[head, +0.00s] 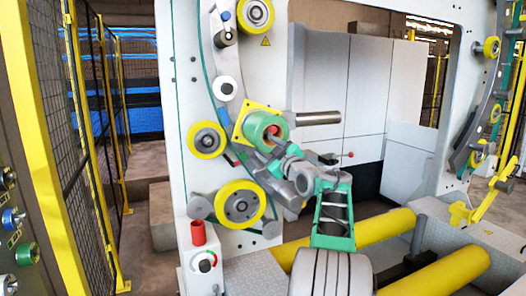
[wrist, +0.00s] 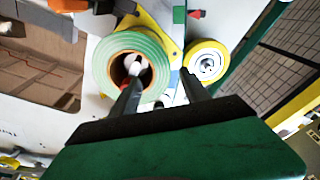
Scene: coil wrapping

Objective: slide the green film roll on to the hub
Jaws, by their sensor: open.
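The green film roll (head: 261,127) is at the yellow plate on the white machine's curved ring. In the wrist view the roll (wrist: 103,66) shows its green face and brown core. A pale, round-ended piece, which looks like the hub (wrist: 134,66), shows inside the core opening, so the roll appears to sit around it. The yellow plate (wrist: 172,50) is behind the roll. My gripper (wrist: 160,75) is open in front of the roll. One finger crosses the core's lower right edge; the other is right of the roll. I cannot tell whether either finger touches it. In the head view my gripper (head: 272,141) partly covers the roll.
A grey bar (head: 317,118) sticks out right of the roll. Yellow wheels (head: 207,139) (head: 240,204) are close by on the ring. A red cylinder (head: 198,232) stands below. Yellow rollers (head: 372,238) lie at the lower right. A mesh fence (head: 90,120) is on the left.

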